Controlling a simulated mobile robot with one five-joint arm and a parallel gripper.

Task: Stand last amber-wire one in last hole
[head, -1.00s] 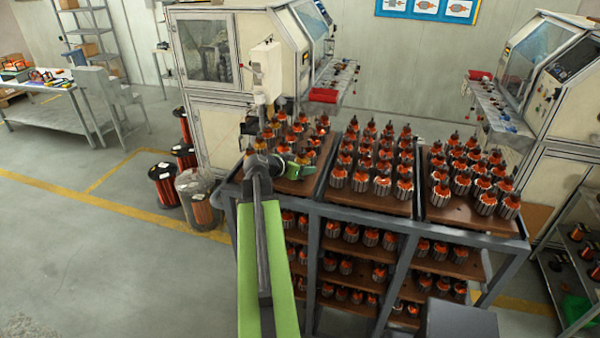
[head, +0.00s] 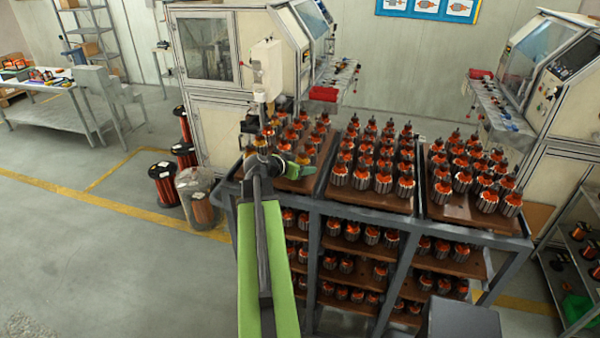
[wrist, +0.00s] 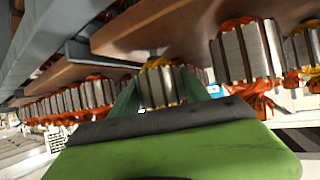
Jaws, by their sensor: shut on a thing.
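In the wrist view my gripper (wrist: 160,98) has its green fingers closed on an armature with amber wire (wrist: 158,84). This view looks turned over, with the brown board (wrist: 150,30) above. The held armature is close to that board; I cannot tell whether it touches or sits in a hole. In the head view my gripper (head: 290,160) is at the front of the left board (head: 300,184), among its armatures (head: 297,130). My wrist hides part of this area, so the last hole is not visible.
The middle board (head: 370,199) and right board (head: 470,219) hold rows of orange-wire armatures. The boards rest on a grey rack (head: 400,228) with filled lower shelves. In the wrist view an orange-wire armature (wrist: 245,55) stands close right of my gripper. A winding machine (head: 215,100) stands behind.

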